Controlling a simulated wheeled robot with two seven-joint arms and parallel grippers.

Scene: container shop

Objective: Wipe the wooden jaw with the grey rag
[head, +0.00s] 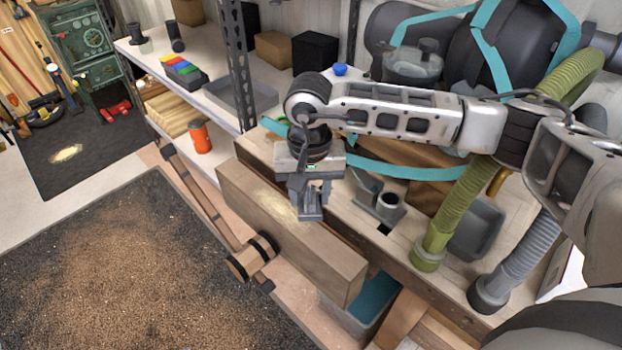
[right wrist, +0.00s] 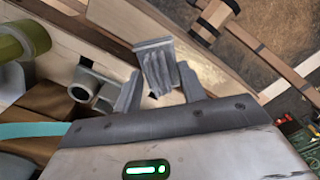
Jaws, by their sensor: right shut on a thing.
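The wooden jaw (head: 325,262) is a long, thick wooden block along the front of the workbench, with a round wooden handle and screw (head: 252,258) on its front. A pale, dusty-looking patch shows on its top, left of my gripper. My right gripper (head: 309,198) points down over the jaw's top and is shut on the grey rag (head: 313,212). In the right wrist view the rag (right wrist: 158,68) is a folded, ridged grey piece between the two fingers. It is over the jaw; I cannot tell whether it touches. My left gripper is not in view.
On the bench, a grey metal fitting (head: 388,201) and a green hose (head: 455,212) stand right of my gripper. A shelf (head: 215,103) with an orange canister (head: 200,137) is at the left. A grey bin (head: 345,315) sits under the bench. A dark, dusty mat (head: 130,280) covers the floor.

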